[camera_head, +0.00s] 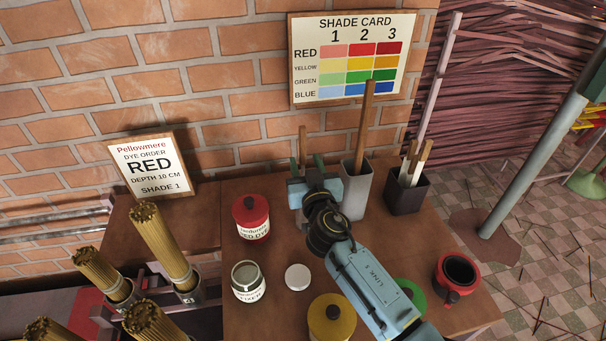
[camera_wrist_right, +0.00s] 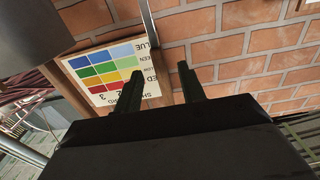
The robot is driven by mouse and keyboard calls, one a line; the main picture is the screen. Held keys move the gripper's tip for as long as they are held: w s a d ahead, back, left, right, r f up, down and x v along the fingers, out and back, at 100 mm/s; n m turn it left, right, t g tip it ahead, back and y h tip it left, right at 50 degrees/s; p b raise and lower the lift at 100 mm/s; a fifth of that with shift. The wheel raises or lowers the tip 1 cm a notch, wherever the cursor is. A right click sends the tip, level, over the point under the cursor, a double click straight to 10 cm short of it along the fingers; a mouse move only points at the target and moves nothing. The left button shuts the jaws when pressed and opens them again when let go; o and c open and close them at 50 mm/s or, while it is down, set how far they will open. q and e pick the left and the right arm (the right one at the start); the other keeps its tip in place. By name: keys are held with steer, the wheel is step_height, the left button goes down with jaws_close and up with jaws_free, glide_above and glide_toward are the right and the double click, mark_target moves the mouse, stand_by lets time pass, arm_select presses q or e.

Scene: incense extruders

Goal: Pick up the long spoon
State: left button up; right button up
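A long wooden handle (camera_head: 365,120), which looks like the long spoon's, stands upright out of a tall grey holder (camera_head: 356,190); its lower end is hidden inside. A shorter wooden handle (camera_head: 303,142) rises behind my right gripper (camera_head: 305,164), and its base is hidden. The right gripper is just left of the grey holder, fingers pointing toward the wall. In the right wrist view its two dark green fingers (camera_wrist_right: 163,82) are apart with nothing clearly held between them. My left gripper is not in view.
A black holder (camera_head: 405,196) with wooden sticks stands right of the grey one. A red-lidded jar (camera_head: 251,218), an open jar (camera_head: 247,281), a white lid (camera_head: 298,277), a yellow-lidded pot (camera_head: 332,318) and a red pot (camera_head: 457,275) surround my right arm. The shade card (camera_head: 352,58) hangs behind.

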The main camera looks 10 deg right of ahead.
mark_target(303, 158)
steer(key=shift+w+f, duration=0.15)
steer(key=shift+w, duration=1.6)
steer(key=shift+c, duration=0.4)
jaws_close()
